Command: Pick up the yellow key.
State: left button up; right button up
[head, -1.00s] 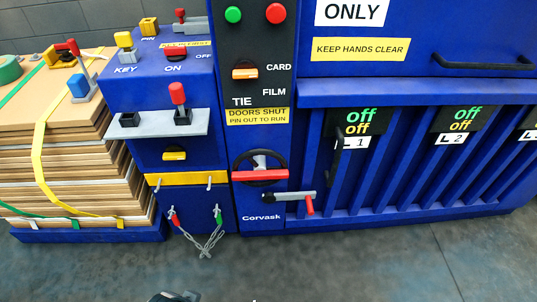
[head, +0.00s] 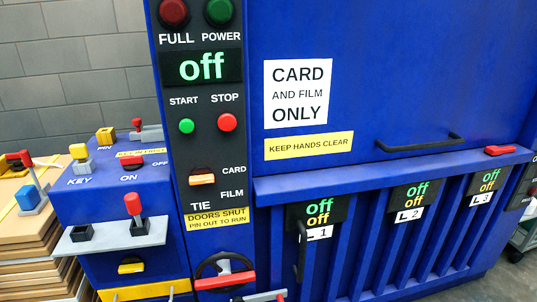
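The yellow key (head: 79,151) shows its yellow head above a grey base, upright on the blue control box's sloping top, just above the word KEY. It is at the left of the head view. Neither of my grippers is in view now, so nothing is seen touching the key.
A yellow block (head: 105,134) sits by the PIN label, with a red switch (head: 131,160) right of the key. A grey shelf (head: 112,236) with a red-topped lever (head: 133,204) juts out below. Stacked cardboard (head: 22,235) stands left. The blue baler (head: 400,90) fills the right.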

aim_at(79, 152)
jog(key=i+j+u, duration=0.1)
jog(key=i+u, duration=0.65)
jog(key=i+l+u, duration=0.35)
jog(key=i+j, duration=0.1)
